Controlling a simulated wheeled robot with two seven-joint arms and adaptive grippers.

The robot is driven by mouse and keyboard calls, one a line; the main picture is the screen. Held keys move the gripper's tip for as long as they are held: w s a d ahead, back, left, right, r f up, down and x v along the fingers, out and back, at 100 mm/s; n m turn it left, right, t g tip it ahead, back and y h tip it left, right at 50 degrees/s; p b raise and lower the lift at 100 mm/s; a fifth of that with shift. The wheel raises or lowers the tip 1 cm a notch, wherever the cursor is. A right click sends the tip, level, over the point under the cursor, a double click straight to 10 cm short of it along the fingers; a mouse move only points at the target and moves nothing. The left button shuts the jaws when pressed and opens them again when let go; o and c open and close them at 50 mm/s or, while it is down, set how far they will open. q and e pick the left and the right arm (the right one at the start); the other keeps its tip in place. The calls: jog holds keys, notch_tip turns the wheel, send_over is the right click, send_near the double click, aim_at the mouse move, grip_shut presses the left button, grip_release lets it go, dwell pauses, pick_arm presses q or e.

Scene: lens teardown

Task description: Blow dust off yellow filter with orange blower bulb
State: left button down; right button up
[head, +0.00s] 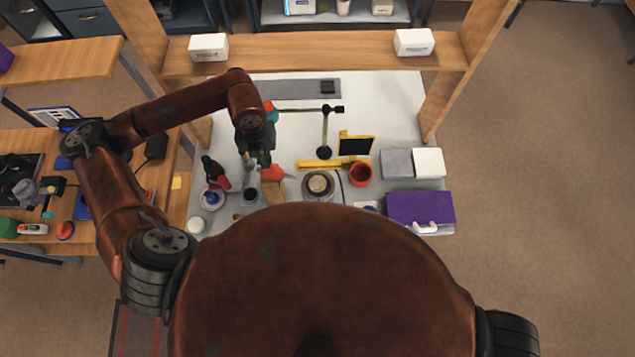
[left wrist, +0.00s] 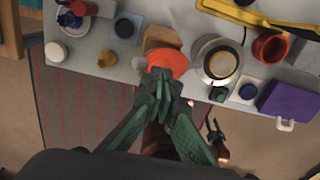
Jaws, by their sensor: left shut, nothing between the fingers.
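A round lens part (head: 319,185) and a red cup (head: 361,173) stand right of the bulb. A purple box (head: 420,207) is at the right. A black stand (head: 325,130) rises behind. The worktop's far middle is fairly clear.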

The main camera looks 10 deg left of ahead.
pick_arm(q)
jog(key=shift+r+p, duration=1.15)
jog(key=shift+r, duration=1.4)
notch_tip(320, 180, down, 4)
jog(key=m+p, duration=0.1)
jog(key=m, duration=0.1)
jog(key=m+p, duration=0.4)
jog(key=shift+f, duration=0.55)
